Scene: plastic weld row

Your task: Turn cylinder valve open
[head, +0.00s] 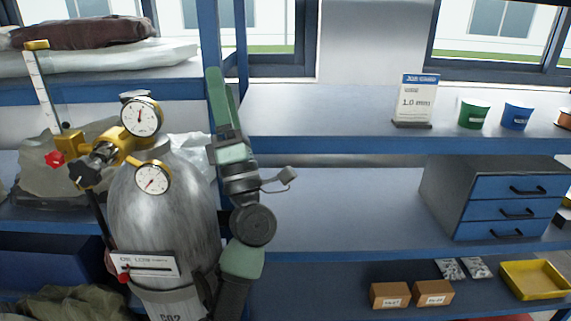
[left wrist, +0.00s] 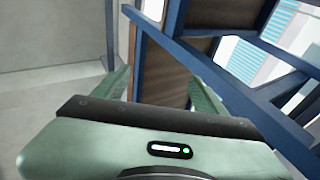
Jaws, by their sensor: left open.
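The grey metal gas cylinder (head: 165,215), marked CO2, stands upright at the left in the head view. A brass regulator (head: 117,147) with an upper gauge (head: 140,117) and a lower gauge (head: 152,178) sits at its top. A black knob (head: 84,173) and a red knob (head: 55,160) show at its left; I cannot tell how far either is turned. My left gripper (head: 215,82) points upward to the right of the cylinder, apart from the knobs. In the left wrist view its fingers (left wrist: 162,90) are spread and empty; the cylinder is not seen there. My right gripper is not in view.
A blue shelf upright (head: 238,45) rises just behind my left gripper. Right of it, shelves hold a 1.0 mm sign (head: 415,100), a green cup (head: 473,114), a blue cup (head: 517,116) and a drawer unit (head: 510,195). The middle shelf (head: 340,200) is largely bare.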

